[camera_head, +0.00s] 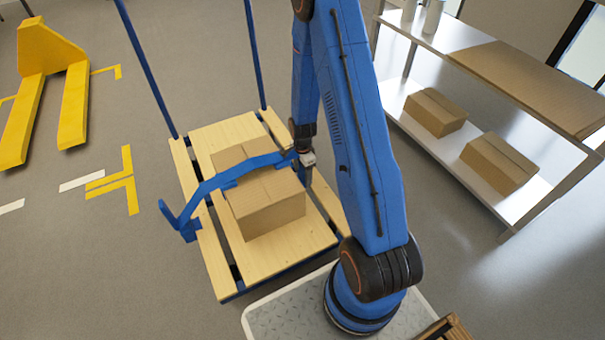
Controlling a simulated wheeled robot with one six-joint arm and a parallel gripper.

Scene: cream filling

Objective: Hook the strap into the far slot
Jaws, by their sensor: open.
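A blue strap (232,168) arches over a cardboard box (270,212) on a wooden-decked cart (213,252). Its left end bends down beside the cart's left edge. Its right end reaches my gripper (309,180), at the box's right side. My gripper is open and points down; its fingers are small and partly hidden, and I cannot tell whether they touch the strap. Dark gaps show between the deck planks. I cannot make out which is the far slot; my arm hides part of the cart's right side.
Two blue posts (148,70) rise at the cart's far side. A yellow pallet jack (42,85) stands at the far left. A metal shelf (420,125) with cardboard boxes (435,112) is at the right.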

